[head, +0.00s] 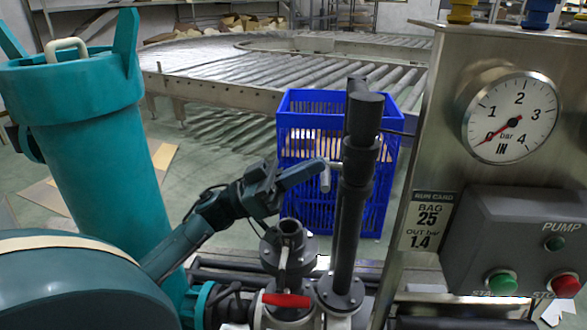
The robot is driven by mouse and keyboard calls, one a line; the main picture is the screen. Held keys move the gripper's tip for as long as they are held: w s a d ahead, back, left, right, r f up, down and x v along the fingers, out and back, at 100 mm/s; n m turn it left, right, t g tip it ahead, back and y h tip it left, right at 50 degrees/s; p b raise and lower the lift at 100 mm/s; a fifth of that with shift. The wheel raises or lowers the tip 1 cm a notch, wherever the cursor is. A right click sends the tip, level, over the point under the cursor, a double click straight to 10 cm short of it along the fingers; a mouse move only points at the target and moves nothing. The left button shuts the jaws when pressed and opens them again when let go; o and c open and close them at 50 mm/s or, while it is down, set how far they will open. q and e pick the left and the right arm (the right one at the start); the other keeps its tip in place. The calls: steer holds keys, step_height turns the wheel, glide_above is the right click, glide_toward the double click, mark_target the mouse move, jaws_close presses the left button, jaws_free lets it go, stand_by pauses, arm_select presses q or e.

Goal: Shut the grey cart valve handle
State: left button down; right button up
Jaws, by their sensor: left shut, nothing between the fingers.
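A short light grey handle (325,179) sticks out from the left side of a dark upright pipe (348,215), its end pointing down. A second, pale grey lever (283,260) stands upright at a dark flanged stub lower down; I cannot tell for certain which of the two is the cart valve's handle. My left gripper (312,170) is shut and empty, its fingertips close beside the handle on the pipe. Whether they touch it I cannot tell. My right gripper is not in view.
A red handle (287,300) lies across the valve below the stub. A teal vessel (105,165) stands at left. A steel panel with a pressure gauge (512,118) and pump box (525,235) stands at right. A blue crate (305,105) is behind the pipe.

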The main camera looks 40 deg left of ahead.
arm_select(q)
steer(key=shift+d+f, duration=0.15)
steer(key=shift+f, duration=0.4)
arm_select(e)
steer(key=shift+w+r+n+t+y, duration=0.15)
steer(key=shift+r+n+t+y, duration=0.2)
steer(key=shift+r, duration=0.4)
arm_select(q)
steer(key=shift+d+f+m+g+h, duration=0.1)
steer(key=shift+f+m+g+h, duration=0.2)
steer(key=shift+f+m+g, duration=0.45)
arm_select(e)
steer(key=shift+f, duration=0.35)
arm_select(q)
steer(key=shift+t, duration=0.35)
